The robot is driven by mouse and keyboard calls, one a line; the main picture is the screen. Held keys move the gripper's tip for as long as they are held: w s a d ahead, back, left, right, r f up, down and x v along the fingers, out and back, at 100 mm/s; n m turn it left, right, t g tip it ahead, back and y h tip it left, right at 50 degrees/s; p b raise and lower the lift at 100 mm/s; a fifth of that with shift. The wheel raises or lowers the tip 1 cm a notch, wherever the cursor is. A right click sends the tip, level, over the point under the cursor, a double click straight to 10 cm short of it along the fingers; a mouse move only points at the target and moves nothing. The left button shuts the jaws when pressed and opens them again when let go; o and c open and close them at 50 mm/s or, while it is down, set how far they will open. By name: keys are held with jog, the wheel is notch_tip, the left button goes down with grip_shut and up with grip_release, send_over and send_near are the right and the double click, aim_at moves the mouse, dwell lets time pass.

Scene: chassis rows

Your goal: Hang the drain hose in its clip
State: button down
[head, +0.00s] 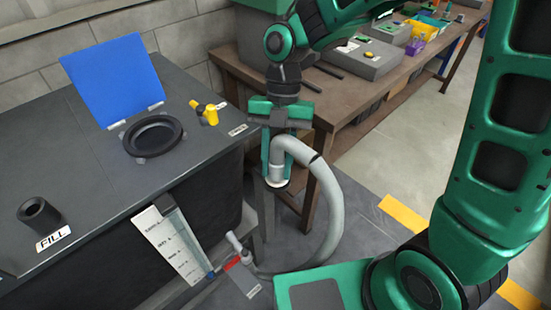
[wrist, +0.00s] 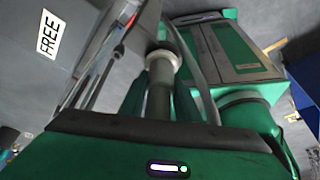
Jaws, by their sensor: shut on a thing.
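The drain hose (head: 335,205) is a grey tube that rises in an arc from low at the tank's front to my gripper (head: 279,150). My gripper points down and is shut on the hose near its free end, just off the tank's right front corner. The hose end, with a pale ring (head: 277,182), hangs below the fingers, clear of the floor. In the wrist view, the held hose (wrist: 159,98) runs up from the gripper's edge to a pale collar (wrist: 163,63). I cannot make out the clip in either view.
The dark tank (head: 85,165) has an open blue lid (head: 112,80), a yellow fitting (head: 208,112) and a level gauge (head: 172,243). A red-handled valve (head: 236,262) sits low in front. A wooden bench (head: 325,100) stands close behind my gripper. Floor at right is partly clear.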

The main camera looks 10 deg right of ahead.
jog(key=shift+f, duration=0.1)
jog(key=c, duration=1.3)
grip_release()
jog(key=shift+o, duration=0.2)
jog(key=v, duration=1)
jog(key=shift+w+r, duration=0.2)
jog(key=shift+r, duration=0.15)
